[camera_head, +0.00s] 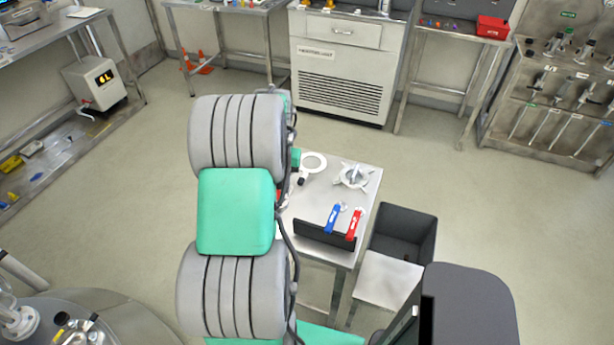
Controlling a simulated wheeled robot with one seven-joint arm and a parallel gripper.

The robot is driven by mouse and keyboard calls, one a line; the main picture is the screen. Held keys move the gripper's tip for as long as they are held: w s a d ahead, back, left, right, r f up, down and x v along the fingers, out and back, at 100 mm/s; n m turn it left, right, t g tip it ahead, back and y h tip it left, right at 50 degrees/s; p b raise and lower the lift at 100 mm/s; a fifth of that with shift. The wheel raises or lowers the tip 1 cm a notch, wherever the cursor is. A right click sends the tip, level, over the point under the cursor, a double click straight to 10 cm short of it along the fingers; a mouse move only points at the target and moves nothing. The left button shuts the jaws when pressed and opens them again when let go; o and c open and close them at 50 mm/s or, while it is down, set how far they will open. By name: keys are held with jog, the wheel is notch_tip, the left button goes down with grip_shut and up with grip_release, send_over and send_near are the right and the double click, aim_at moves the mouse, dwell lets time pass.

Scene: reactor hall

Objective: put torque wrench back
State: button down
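I cannot pick out the torque wrench with certainty. A tool rack (547,100) stands at the far right, with several long thin tools (545,130) hanging in its lower row and shorter tools above. Small labels mark its rows. A small metal table (322,185) in the middle holds a blue-handled item (333,218) and a red-handled item (354,224) at a black holder (324,236). My own arm's grey and green links fill the centre and hide the table's left side. My gripper does not show, so what it holds is hidden.
A white ring (314,162) and a pale metal fitting (355,176) lie on the small table. A dark open bin (402,232) stands beside it. Benches and a cabinet (345,75) line the back wall. The floor towards the rack is clear.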

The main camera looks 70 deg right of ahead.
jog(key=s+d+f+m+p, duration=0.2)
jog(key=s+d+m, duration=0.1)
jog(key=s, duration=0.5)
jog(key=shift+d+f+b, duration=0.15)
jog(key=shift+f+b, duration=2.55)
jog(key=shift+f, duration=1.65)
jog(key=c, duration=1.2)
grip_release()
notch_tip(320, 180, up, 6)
jog(key=p, duration=0.3)
